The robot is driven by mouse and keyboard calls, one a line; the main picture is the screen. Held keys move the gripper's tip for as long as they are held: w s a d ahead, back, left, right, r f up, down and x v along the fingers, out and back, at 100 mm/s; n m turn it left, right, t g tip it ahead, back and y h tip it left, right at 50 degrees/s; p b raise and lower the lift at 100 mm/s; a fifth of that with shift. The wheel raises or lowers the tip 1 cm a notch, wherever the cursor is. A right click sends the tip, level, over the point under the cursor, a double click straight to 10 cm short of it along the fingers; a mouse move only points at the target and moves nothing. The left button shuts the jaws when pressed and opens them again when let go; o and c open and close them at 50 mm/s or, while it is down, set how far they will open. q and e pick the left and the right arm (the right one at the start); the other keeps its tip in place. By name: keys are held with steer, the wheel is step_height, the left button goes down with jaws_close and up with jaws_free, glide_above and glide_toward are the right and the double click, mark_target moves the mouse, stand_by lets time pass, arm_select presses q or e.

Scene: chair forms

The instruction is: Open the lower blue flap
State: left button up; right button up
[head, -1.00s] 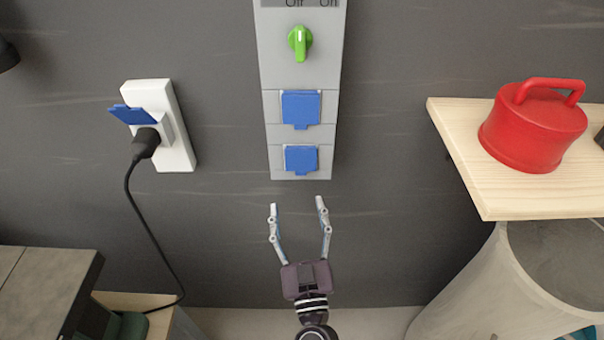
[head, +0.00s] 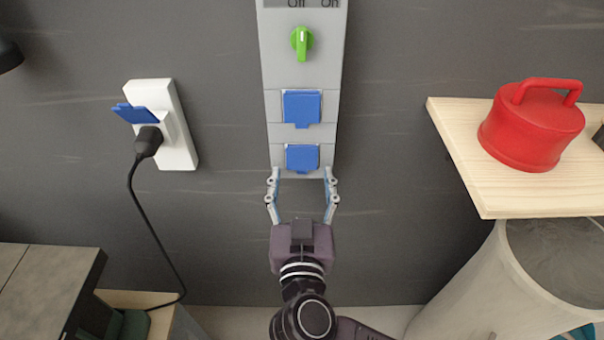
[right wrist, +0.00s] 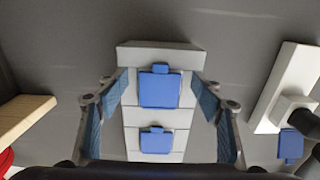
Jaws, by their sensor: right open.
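The lower blue flap (head: 302,157) is a closed square cover with a small tab at its bottom edge, near the bottom of the grey wall panel (head: 273,132). In the right wrist view, which appears upside down, this flap (right wrist: 160,90) is the larger, higher one. My right gripper (head: 301,174) is open and empty, with its fingertips on either side of the panel's lower end, just below the flap. I cannot tell whether they touch the panel. In the right wrist view its fingers (right wrist: 161,88) flank the panel. My left gripper is not in view.
The upper blue flap (head: 302,107) is closed below a green knob (head: 301,42). A white socket (head: 178,145) with a raised blue cover and black plug (head: 148,139) is at left. A wooden shelf (head: 470,185) with a red canister (head: 530,130) is at right.

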mark_target(302, 172)
steer(key=shift+w, duration=0.5)
steer(key=shift+c, duration=0.3)
jaws_close()
steer(key=s+r+g+p, duration=0.1)
steer(key=g+p, duration=0.1)
steer(key=p, duration=1.8)
steer(key=shift+r, duration=0.1)
steer(key=g+p, duration=0.1)
steer(key=p, duration=0.2)
steer(key=shift+s+p, duration=0.3)
steer(key=shift+p, duration=0.05)
steer(key=shift+s+r+g, duration=0.15)
steer(key=shift+r+g, duration=0.05)
steer(key=shift+g, duration=0.5)
steer(key=shift+s+r+g, duration=0.2)
steer(key=shift+r+g, duration=0.05)
steer(key=shift+g, duration=0.4)
steer(key=shift+s+r+g, duration=0.2)
steer(key=shift+g, duration=0.45)
